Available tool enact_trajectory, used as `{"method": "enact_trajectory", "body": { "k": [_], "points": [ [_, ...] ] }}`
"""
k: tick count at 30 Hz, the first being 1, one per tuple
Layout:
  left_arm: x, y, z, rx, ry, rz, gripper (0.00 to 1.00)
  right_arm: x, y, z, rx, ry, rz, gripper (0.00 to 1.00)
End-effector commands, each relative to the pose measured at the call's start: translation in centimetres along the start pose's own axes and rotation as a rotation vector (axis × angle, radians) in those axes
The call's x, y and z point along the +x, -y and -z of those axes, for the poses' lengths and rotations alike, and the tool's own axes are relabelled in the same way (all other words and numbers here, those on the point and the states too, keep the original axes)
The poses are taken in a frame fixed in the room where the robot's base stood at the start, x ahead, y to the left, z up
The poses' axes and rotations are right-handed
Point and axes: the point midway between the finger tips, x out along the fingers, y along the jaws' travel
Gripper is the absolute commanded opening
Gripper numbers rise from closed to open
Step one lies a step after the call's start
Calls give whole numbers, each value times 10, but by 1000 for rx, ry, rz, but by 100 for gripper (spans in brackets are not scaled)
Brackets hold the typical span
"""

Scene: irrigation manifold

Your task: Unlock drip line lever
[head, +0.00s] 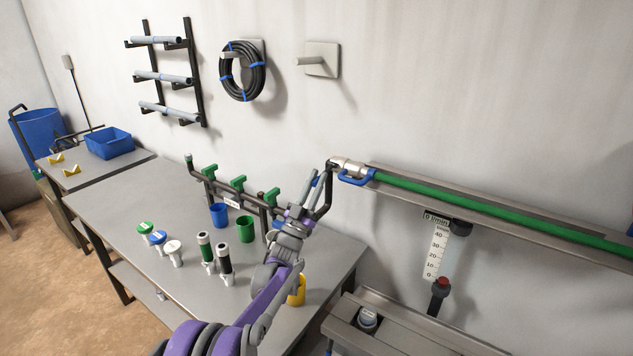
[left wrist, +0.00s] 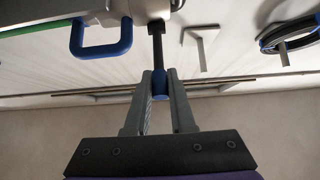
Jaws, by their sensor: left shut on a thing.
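The drip line is a green hose (head: 480,212) on a long grey wall shelf. Its left end has a silver coupling (head: 348,166) with a blue loop handle (head: 357,179). In the left wrist view the blue loop (left wrist: 101,46) hangs beside a dark lever (left wrist: 157,50) with a blue tip (left wrist: 160,84). My left gripper (head: 316,182) is raised just left of the coupling. In the left wrist view its fingers (left wrist: 160,86) are closed around the blue tip. The fingers partly hide the tip. My right gripper is not in view.
Below is a grey bench (head: 130,210) with a manifold of green-handled valves (head: 238,183), blue (head: 219,214) and green (head: 245,229) cups, and several small fittings. A flow gauge (head: 436,251) hangs below the shelf. A hose coil (head: 243,70) hangs on the wall.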

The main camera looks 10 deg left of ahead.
Motion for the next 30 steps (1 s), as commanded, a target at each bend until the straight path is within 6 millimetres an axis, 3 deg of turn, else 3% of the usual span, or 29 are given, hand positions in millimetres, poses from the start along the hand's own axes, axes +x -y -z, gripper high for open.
{"method": "enact_trajectory", "body": {
  "k": [30],
  "points": [
    [5, 0, 7, 2, 73, 0, 0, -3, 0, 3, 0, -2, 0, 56]
  ]
}}
